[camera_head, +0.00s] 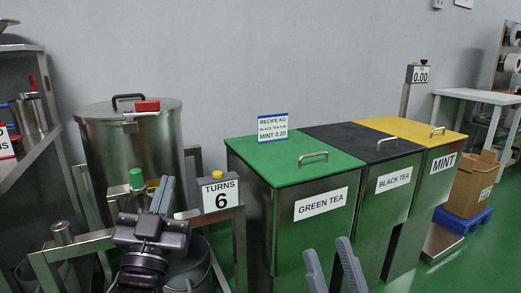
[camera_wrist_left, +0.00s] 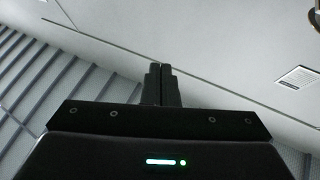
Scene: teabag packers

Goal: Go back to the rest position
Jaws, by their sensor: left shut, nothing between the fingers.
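My left gripper (camera_head: 164,181) is raised in front of the steel drum in the head view. Its dark fingers are together with nothing between them. In the left wrist view its fingertips (camera_wrist_left: 162,68) are also closed and point toward a pale wall or ceiling. My right gripper (camera_head: 327,246) shows only as two grey fingers at the bottom edge, in front of the green tea bin. Its fingers are apart, with nothing visible between them. The rest of the right arm is out of the frame.
A steel drum (camera_head: 160,140) and a "TURNS 6" counter (camera_head: 220,194) stand near my left gripper. Bins with green (camera_head: 290,170), black (camera_head: 345,138) and yellow (camera_head: 400,124) lids stand to the right. A recipe card (camera_head: 273,128) is on the green lid. A cardboard box (camera_head: 470,187) is far right.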

